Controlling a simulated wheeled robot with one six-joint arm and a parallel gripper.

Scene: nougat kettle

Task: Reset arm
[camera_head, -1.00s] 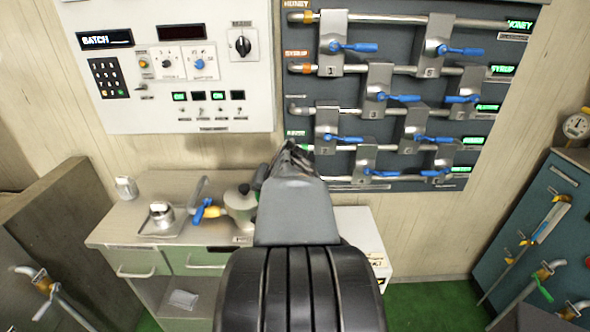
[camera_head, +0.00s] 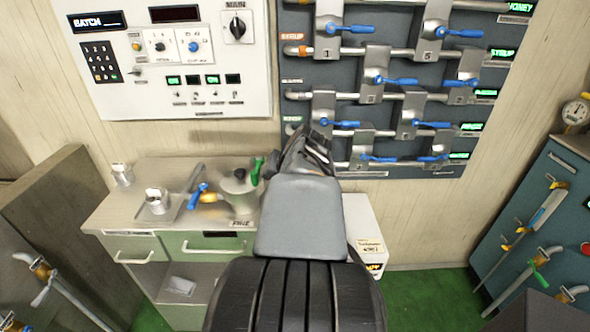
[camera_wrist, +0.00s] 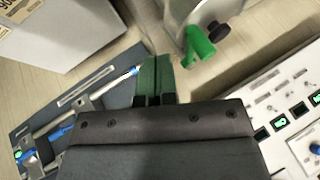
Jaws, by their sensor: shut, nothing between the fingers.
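My gripper shows at the bottom of the wrist view, its two dark green fingers (camera_wrist: 155,72) side by side with no gap and nothing between them. In the head view my arm rises from the bottom centre, and its wrist hides the fingertips. A small metal kettle (camera_head: 238,193) with a black knob stands on the counter left of my wrist. Its green handle (camera_head: 256,170) is close beside my wrist in the picture. The green handle (camera_wrist: 199,46) also shows right of the fingers in the wrist view, apart from them.
A counter (camera_head: 110,217) with drawers holds a metal cup and a blue-handled valve. A control panel (camera_head: 170,95) and a pipe board (camera_head: 300,78) with blue levers are on the wall behind. A white box (camera_head: 367,225) stands right of my arm. Green floor (camera_head: 425,295) is open at right.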

